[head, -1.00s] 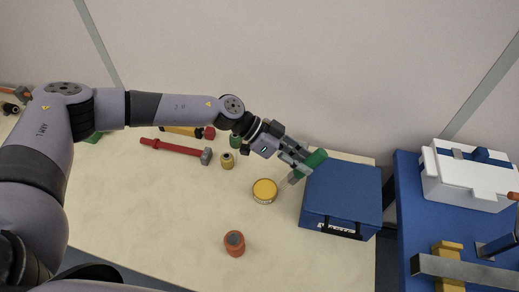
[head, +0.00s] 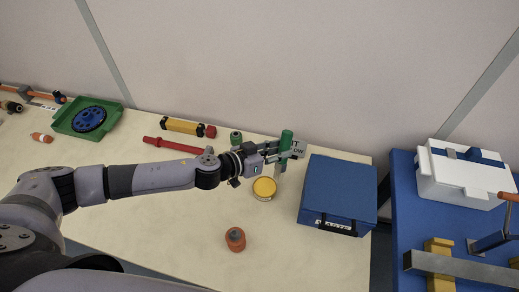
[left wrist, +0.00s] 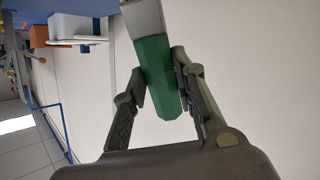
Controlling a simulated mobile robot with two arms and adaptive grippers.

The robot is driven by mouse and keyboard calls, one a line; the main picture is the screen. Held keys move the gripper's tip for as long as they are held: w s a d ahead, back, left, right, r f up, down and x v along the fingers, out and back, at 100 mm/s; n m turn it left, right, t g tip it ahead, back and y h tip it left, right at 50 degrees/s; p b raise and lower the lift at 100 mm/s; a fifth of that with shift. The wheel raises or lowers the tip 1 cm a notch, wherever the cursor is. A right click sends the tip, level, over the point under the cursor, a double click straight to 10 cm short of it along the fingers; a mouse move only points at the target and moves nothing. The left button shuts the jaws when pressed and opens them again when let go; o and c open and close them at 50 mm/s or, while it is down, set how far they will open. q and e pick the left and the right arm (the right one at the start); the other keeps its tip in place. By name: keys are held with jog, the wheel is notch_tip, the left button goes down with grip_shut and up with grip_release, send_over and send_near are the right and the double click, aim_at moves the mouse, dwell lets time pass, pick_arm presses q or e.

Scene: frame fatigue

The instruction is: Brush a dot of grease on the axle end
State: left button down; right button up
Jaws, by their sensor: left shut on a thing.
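My left gripper (head: 283,151) is shut on the green handle of a brush (head: 286,139), held nearly upright just behind a round tin. The brush's pale lower end points down; I cannot tell whether its tip carries grease. The round tin with a yellow top (head: 264,187) stands on the cream table, in front of the gripper. In the left wrist view the green handle (left wrist: 160,80) sits between both fingers, with a pale grey part beyond it. I cannot make out the axle end with certainty. My right gripper is not in view.
A blue case (head: 340,187) stands right of the tin. An orange-red round piece (head: 235,239) stands in front. A green tray (head: 77,122) holds a blue disc. A red hammer-like tool (head: 172,145) lies behind my arm. A blue bench (head: 407,190) carries a white box (head: 447,178).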

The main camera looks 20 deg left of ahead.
pick_arm(q)
jog(key=a+f+n+t+y+b, duration=0.2)
jog(key=a+f+n+t+y, duration=0.2)
jog(key=f, duration=0.4)
jog(key=shift+a+f+n, duration=0.3)
jog(key=shift+a+f, duration=0.05)
jog(key=shift+a, duration=0.4)
jog(key=shift+f+b, duration=0.5)
jog(key=shift+b, duration=0.2)
dwell(0.8)
jog(key=shift+s+f+b, duration=0.2)
jog(key=shift+f+b, duration=0.05)
jog(key=shift+b, duration=0.35)
dwell(2.0)
notch_tip(320, 180, up, 8)
jog(key=p, duration=0.4)
jog(key=shift+w+f, duration=0.15)
jog(key=shift+f, duration=0.1)
dwell(0.8)
